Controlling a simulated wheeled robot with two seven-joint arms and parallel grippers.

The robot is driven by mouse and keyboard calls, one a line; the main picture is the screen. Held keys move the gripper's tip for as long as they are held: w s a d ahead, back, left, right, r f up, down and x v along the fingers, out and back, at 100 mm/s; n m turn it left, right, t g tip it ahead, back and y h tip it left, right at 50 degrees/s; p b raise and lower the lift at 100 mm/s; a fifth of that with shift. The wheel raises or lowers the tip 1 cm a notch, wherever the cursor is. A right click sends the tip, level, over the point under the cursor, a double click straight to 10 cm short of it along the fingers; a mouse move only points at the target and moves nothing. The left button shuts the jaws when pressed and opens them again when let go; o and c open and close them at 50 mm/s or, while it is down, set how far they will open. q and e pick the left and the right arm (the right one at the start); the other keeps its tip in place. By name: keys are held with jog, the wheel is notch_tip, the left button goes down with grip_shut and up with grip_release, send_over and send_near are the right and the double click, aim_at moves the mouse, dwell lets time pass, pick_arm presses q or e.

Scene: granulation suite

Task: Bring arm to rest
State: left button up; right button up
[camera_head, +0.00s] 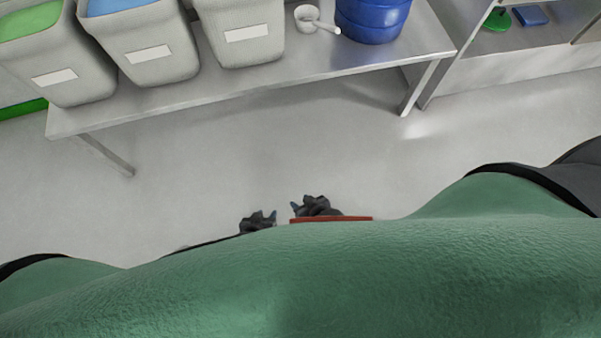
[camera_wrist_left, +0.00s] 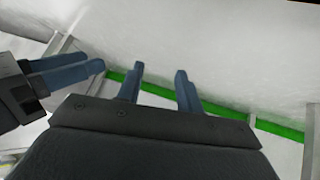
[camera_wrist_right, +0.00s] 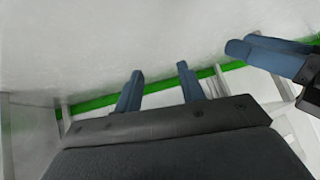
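My left gripper (camera_head: 274,216) shows small at the lower middle of the head view, just beyond my green body. My right gripper (camera_head: 294,208) is close beside it on the right, a little higher. In the left wrist view the left gripper's two blue fingers (camera_wrist_left: 160,86) stand apart with nothing between them. In the right wrist view the right gripper's two blue fingers (camera_wrist_right: 160,84) also stand apart and empty. Each wrist view shows the other gripper's fingers at its side. Both arms are mostly hidden behind my body in the head view.
A steel table (camera_head: 270,85) stands ahead, with several pale bins, a white scoop (camera_head: 318,22) and a blue drum (camera_head: 372,20) on it. A shelf unit (camera_head: 530,62) at the right holds a green item and a blue item. The floor (camera_head: 230,160) between the table and me is clear.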

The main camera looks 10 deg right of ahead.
pick_arm(q)
jog(key=shift+s+f, duration=0.1)
jog(key=shift+s, duration=0.1)
pick_arm(e)
jog(key=shift+s+a+f+m, duration=0.2)
jog(key=shift+s+a+m, duration=0.05)
jog(key=shift+s, duration=0.3)
jog(key=shift+s+a+f+m, duration=0.2)
jog(key=shift+s+m, duration=0.05)
jog(key=shift+s, duration=0.25)
